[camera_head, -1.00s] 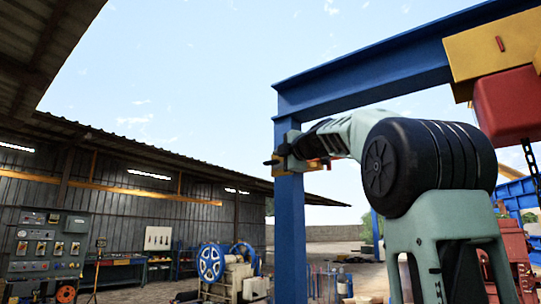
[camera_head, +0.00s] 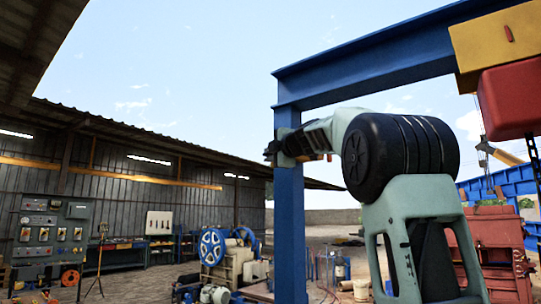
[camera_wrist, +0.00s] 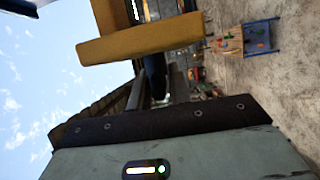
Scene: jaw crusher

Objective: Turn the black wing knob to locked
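I cannot make out the black wing knob in either current view. A grey control panel (camera_head: 50,238) with several switches and dials stands at the far left of the head view, too small to pick out single knobs. My gripper (camera_head: 271,151) is at the left end of my raised arm, across the blue post in the picture and far from the panel. Its fingers are small and dark there, so I cannot tell whether it is open or shut. The wrist view is turned sideways and shows a yellow bar and a green housing with a small light, with no knob beside them.
A blue gantry post (camera_head: 290,230) and beam (camera_head: 390,62) stand close to my arm. A yellow hoist (camera_head: 495,42) with a red box (camera_head: 510,98) hangs at the right. A machine with a blue wheel (camera_head: 212,247) and a tripod (camera_head: 100,255) stand near the shed.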

